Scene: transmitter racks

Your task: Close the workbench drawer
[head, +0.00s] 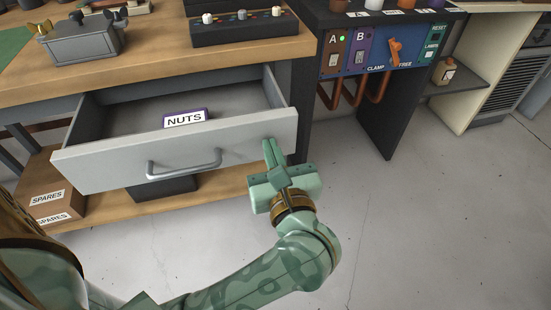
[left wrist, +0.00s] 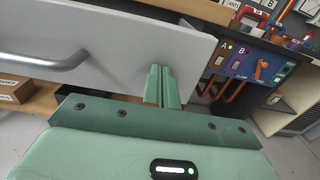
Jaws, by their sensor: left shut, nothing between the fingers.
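The workbench drawer (head: 237,134) is pulled out, with a light grey front and a bar handle (head: 184,164). A box labelled NUTS (head: 186,118) lies inside it. My left gripper (head: 269,146) is shut and empty, its fingertips at the right part of the drawer front, right of the handle. In the left wrist view the shut fingers (left wrist: 158,72) overlap the drawer front (left wrist: 110,48) near its right end. I cannot tell whether they touch it. The handle also shows there (left wrist: 45,62). My right gripper is not in view.
The wooden workbench top (head: 150,42) holds a grey metal box (head: 82,43) and a dark panel with knobs (head: 243,28). Boxes labelled SPARES (head: 50,185) sit on the lower shelf. A blue control panel (head: 375,57) stands at the right. The floor (head: 430,210) at the right is clear.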

